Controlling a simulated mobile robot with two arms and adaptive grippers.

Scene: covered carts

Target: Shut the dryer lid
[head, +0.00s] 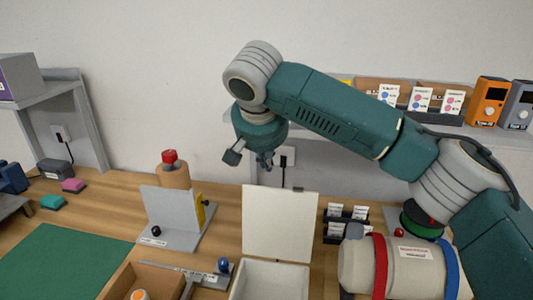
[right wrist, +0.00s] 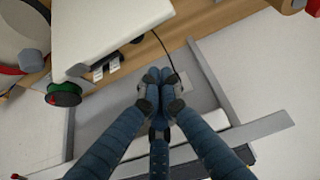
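The dryer looks like the white open box (head: 270,281) at the front of the bench in the head view. Its white lid (head: 280,222) stands open, nearly upright, at the box's back edge. In the right wrist view a white panel (right wrist: 112,28), apparently this lid, is at the upper left. My right gripper (head: 265,162) is above and behind the lid, apart from it. Its blue fingers come together at the tips (right wrist: 160,78) in the right wrist view, with nothing seen between them. My left gripper is not in view.
A grey bracket stand (head: 172,218) and a wooden tray (head: 145,281) are left of the box. A black card rack (head: 347,222) and a beige cylinder (head: 405,265) with straps are to its right. A shelf (head: 430,124) holds card boxes and meters. The green mat (head: 65,262) is clear.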

